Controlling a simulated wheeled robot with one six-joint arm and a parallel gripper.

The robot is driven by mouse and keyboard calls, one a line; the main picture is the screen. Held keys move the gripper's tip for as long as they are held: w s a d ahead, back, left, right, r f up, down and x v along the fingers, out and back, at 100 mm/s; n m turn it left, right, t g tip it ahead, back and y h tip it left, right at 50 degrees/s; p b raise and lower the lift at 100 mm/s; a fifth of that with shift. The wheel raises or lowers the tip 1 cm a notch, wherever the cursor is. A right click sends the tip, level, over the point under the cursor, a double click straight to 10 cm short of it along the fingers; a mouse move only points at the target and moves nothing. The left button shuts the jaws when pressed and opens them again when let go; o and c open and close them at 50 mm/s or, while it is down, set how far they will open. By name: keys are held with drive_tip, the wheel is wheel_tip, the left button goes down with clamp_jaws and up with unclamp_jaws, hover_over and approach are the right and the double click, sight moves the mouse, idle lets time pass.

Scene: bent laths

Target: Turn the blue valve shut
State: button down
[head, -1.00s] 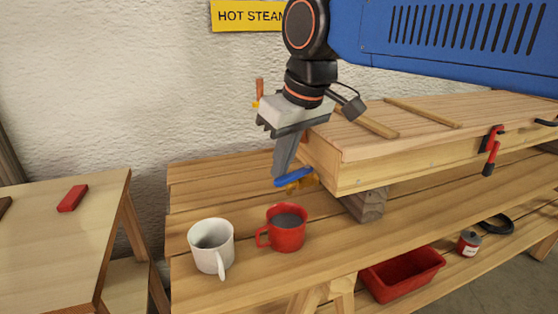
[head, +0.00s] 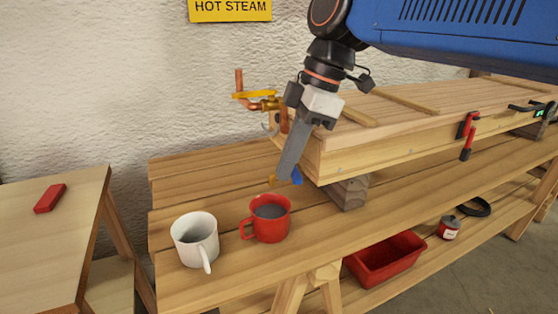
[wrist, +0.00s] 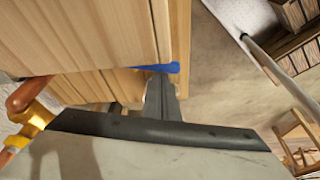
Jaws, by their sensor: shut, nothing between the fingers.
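The blue valve handle (head: 297,176) is at the left end of the wooden box, low near its lower edge, partly hidden behind my fingers. A small bit of its brass body (head: 272,182) shows left of the fingertips. My gripper (head: 284,177) is shut and points down, its fingertips right beside the blue handle. In the wrist view the blue handle (wrist: 166,68) lies across just beyond the shut fingertips (wrist: 162,82). Whether they touch it I cannot tell.
A yellow-handled valve (head: 255,95) on copper pipe stands behind my gripper. A red mug (head: 268,220) and a white mug (head: 196,240) stand close below on the bench. The wooden box (head: 360,150) lies to the right. A yellow hot steam sign (head: 230,9) hangs on the wall.

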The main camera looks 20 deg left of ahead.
drive_tip(key=shift+w+d+n+g, duration=0.25)
drive_tip(key=shift+d+n, duration=0.25)
drive_tip(key=shift+n, duration=0.4)
drive_tip(key=shift+d, duration=0.2)
drive_tip(key=shift+w+d, duration=0.1)
drive_tip(key=shift+w, duration=0.15)
drive_tip(key=shift+w+a, duration=0.45)
drive_tip(key=shift+w, duration=0.1)
drive_tip(key=shift+s+a, duration=0.1)
